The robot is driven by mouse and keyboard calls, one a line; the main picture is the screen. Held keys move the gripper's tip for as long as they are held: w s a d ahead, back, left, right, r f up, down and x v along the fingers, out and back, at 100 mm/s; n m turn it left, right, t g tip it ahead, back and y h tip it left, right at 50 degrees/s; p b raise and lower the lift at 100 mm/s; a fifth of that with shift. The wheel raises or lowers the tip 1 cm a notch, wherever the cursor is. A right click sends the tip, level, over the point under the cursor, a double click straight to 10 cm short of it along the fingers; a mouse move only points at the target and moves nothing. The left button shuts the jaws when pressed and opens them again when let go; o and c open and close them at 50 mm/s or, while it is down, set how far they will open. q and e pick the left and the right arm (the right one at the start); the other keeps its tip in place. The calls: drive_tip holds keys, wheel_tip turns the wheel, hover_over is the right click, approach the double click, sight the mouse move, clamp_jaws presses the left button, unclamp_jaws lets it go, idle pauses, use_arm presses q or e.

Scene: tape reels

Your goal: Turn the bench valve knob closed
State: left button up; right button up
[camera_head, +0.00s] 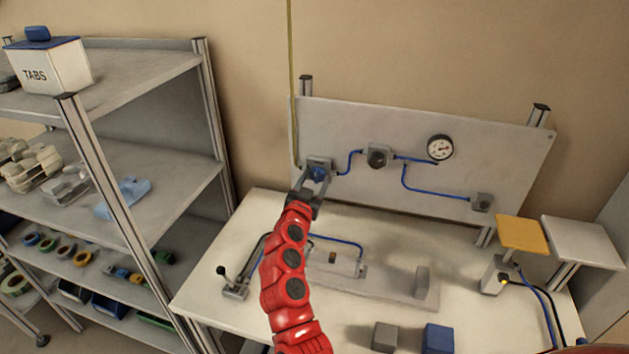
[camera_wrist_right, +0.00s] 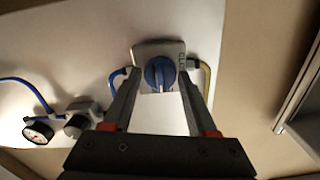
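The blue valve knob (camera_head: 317,173) sits on a grey square plate at the left end of the upright panel (camera_head: 480,160). In the right wrist view the knob (camera_wrist_right: 160,73) has a raised grip bar running up and down the picture, and part of a dark label, "CL", shows beside it. My right gripper (camera_head: 317,184) is at the knob. In the wrist view its two fingers (camera_wrist_right: 159,78) stand apart, one on each side of the knob, with a visible gap on both sides. I cannot tell how deep the tips reach. My left gripper is not in view.
Blue tubing links the knob to a grey fitting (camera_head: 377,157), a pressure gauge (camera_head: 440,148) and another fitting (camera_head: 482,202). A clamp fixture (camera_head: 335,264) and blocks stand on the white bench (camera_head: 215,262). A stocked shelf rack (camera_head: 172,88) is at left.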

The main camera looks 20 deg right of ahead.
clamp_jaws()
drive_tip(key=shift+f+n+b, duration=0.1)
drive_tip(key=shift+n+b, duration=0.2)
drive_tip(key=shift+b, duration=0.45)
drive_tip(key=n+b, duration=0.1)
drive_tip(key=b, duration=0.2)
drive_tip(key=shift+a+n, duration=0.1)
drive_tip(key=shift+n, duration=0.3)
drive_tip(key=shift+n+b, duration=0.3)
drive_tip(key=shift+n, duration=0.6)
drive_tip(key=n, duration=0.2)
drive_tip(key=shift+r+n, duration=0.25)
drive_tip(key=shift+n, duration=0.15)
drive_tip(key=n+p, duration=0.1)
drive_tip(key=n, duration=0.2)
drive_tip(key=shift+n, duration=0.3)
drive_tip(key=n+p, duration=0.1)
drive_tip(key=n, duration=0.2)
drive_tip(key=shift+n, duration=0.3)
drive_tip(key=shift+n+p, duration=1.05)
drive_tip(key=shift+n, duration=0.75)
drive_tip(key=shift+f, duration=0.1)
